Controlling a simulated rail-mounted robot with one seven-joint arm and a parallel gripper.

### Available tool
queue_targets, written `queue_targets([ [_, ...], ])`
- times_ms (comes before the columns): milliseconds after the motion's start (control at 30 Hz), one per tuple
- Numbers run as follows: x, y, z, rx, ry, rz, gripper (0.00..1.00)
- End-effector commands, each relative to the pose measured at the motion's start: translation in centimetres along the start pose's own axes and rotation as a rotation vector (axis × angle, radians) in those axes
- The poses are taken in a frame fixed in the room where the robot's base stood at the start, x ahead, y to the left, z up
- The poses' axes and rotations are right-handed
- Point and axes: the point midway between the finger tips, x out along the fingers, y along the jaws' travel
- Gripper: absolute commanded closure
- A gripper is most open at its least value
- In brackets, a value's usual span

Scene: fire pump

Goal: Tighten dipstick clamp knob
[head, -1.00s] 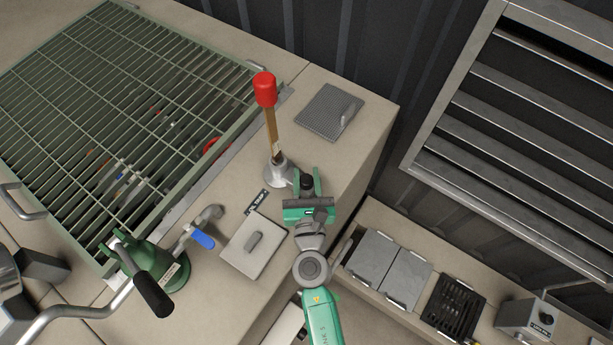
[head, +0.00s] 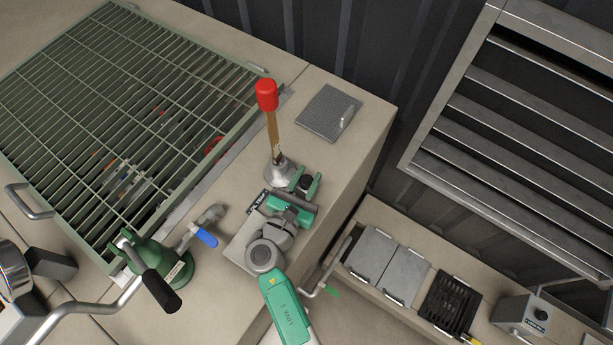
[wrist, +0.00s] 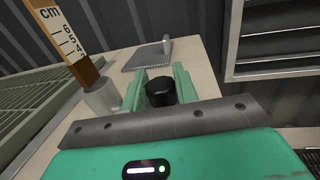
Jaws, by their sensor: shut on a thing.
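The dipstick (head: 272,132) is a brown wooden stick with a red cap (head: 266,96), standing in a grey metal clamp collar (head: 280,172). In the wrist view its cm scale (wrist: 68,38) shows at upper left, above the collar (wrist: 102,97). The black clamp knob (wrist: 161,91) sits between my green fingers, to the right of the collar. My gripper (head: 303,184) is shut on the knob, and its body lies to the lower left of it. The knob's sides are partly hidden by the fingers.
A green grating (head: 120,110) covers the pit at left. A blue-handled valve (head: 206,237) and a green hand pump (head: 165,265) stand left of my arm. A grey textured plate (head: 328,111) lies behind the knob. The bench edge drops off at right.

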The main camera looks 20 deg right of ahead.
Motion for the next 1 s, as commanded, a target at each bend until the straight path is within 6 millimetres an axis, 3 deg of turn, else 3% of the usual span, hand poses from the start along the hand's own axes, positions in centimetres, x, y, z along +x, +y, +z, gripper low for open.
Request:
queue_targets([
  [500, 0.0, 0.0, 0.1, 0.001, -0.001, -0.024, 0.93],
  [533, 0.0, 0.0, 0.1, 0.001, -0.002, -0.024, 0.69],
  [633, 0.0, 0.0, 0.1, 0.001, -0.001, -0.024, 0.49],
  [900, -0.1, 0.0, 0.0, 0.0, 0.0, -0.023, 0.49],
  [1000, -1.2, 0.1, 0.1, -0.001, 0.0, -0.022, 0.49],
])
